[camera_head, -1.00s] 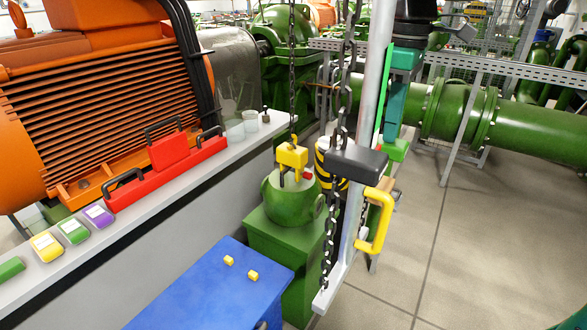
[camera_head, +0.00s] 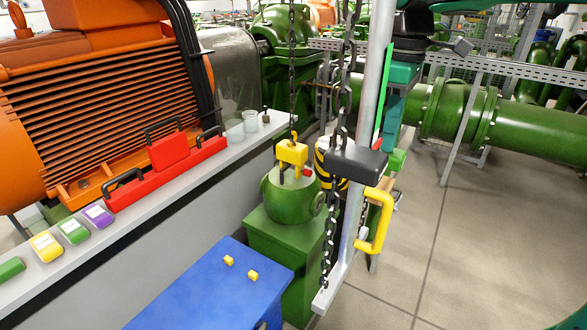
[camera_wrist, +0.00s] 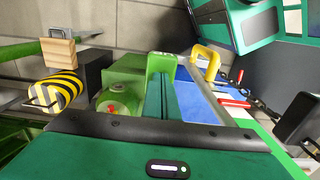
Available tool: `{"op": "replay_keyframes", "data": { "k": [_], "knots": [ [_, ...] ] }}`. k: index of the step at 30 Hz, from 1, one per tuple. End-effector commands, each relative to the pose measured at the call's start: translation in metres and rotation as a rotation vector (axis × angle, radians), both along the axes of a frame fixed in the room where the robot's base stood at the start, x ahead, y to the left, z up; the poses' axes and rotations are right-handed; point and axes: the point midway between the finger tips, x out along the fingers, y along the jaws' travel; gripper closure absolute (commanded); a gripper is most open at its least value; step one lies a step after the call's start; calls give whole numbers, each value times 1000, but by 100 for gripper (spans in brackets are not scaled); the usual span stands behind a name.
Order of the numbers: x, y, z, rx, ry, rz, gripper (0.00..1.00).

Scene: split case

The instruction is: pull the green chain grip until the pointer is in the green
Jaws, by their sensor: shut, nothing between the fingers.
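My gripper (camera_head: 396,159) points down just right of the pale post (camera_head: 372,110), its light green fingertips together and empty. In the wrist view its fingers (camera_wrist: 161,64) also look closed. Chains (camera_head: 332,240) hang on the left of the post, through a black block (camera_head: 356,162) with a yellow handle (camera_head: 374,235). A narrow strip on the post is green (camera_head: 387,85) above and red (camera_head: 378,138) below. I cannot make out a green chain grip or a pointer for certain; they may be hidden behind the post, block or gripper.
A green casing (camera_head: 288,205) under a yellow hook block (camera_head: 291,153) stands left of the post. A blue cabinet (camera_head: 205,290) is in front. The floor (camera_head: 470,250) at right is clear.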

Motion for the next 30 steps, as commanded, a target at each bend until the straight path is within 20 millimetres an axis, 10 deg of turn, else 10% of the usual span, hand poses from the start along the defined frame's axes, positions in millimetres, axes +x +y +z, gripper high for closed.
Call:
{"op": "replay_keyframes", "data": {
  "k": [30],
  "knots": [
    [1,1,70,0,-3,3,100]
  ]
}}
